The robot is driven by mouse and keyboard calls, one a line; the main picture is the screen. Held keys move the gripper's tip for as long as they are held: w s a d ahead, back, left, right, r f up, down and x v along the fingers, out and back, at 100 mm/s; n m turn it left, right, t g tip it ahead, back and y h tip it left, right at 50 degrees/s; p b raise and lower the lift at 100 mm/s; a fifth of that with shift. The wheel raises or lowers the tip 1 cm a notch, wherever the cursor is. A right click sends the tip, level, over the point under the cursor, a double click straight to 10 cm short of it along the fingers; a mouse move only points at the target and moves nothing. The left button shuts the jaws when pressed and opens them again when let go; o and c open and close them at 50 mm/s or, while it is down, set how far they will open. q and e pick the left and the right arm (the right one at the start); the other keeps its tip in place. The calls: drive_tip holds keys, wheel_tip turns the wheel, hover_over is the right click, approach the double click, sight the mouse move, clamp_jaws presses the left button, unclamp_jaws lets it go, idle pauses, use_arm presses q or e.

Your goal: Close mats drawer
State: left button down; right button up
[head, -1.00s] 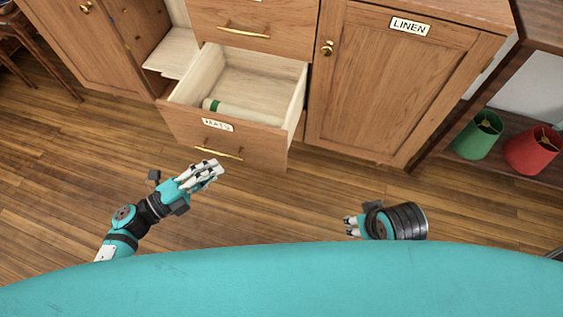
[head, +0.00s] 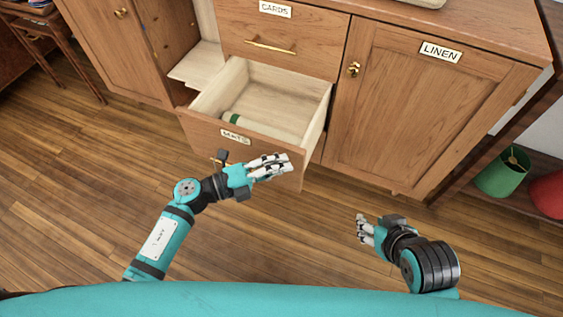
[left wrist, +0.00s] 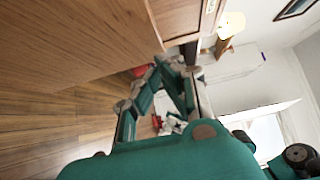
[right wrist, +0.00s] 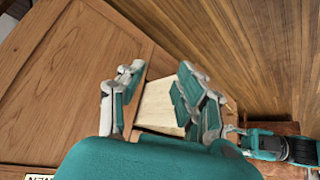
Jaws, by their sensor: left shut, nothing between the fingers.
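The mats drawer (head: 318,130) is pulled out below the cards drawer in the head view. Its front bears a "MATS" label and its pale inside shows. A roll with a green end (head: 233,117) lies in it. My left gripper (head: 285,165) is shut and empty, in front of the drawer front and covering part of it, including most of its handle. I cannot tell whether it touches the front. My right gripper (head: 362,228) is open and empty, to the right of and below the drawer. The drawer's pale inside (right wrist: 160,105) shows between its fingers in the right wrist view.
The cards drawer (head: 300,45) above is shut. The linen door (head: 420,120) on the right is shut. A compartment with a pale shelf (head: 203,65) stands open at left. The wooden floor in front is clear.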

use_arm(q)
drive_tip(key=shift+w+d, duration=0.2)
drive_tip(key=shift+w, duration=0.3)
use_arm(e)
drive_tip(key=shift+w+a+r+t, duration=0.2)
drive_tip(key=shift+w+r+t, duration=0.15)
drive_tip(key=shift+w, duration=0.2)
drive_tip(key=shift+f, duration=0.1)
